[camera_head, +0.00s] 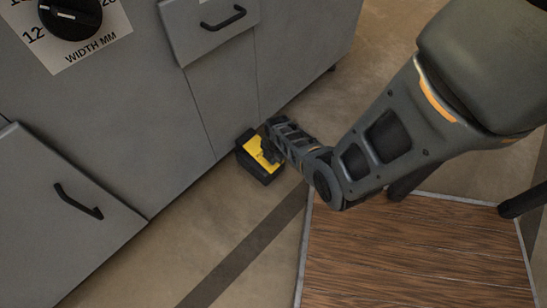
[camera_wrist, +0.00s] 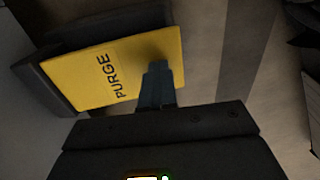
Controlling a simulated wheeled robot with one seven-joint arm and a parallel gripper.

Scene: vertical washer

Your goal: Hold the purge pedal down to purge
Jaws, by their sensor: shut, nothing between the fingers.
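The purge pedal is a yellow plate (camera_head: 254,151) in a black housing on the floor, against the foot of the grey washer cabinet. In the wrist view the yellow plate (camera_wrist: 104,73) carries the word PURGE. My gripper (camera_head: 268,150) reaches down over the pedal. In the wrist view my shut, empty fingers (camera_wrist: 157,72) overlap the plate's right part. The fingertips seem to touch the plate or be very close to it; I cannot tell how far the plate is pressed.
The grey washer cabinet (camera_head: 190,120) stands behind the pedal, with a black handle (camera_head: 79,201) at lower left and another handle (camera_head: 223,18) above. A black WIDTH MM knob (camera_head: 70,14) is at top left. A brown wood-grain platform (camera_head: 415,255) lies at lower right. Bare floor surrounds the pedal's front.

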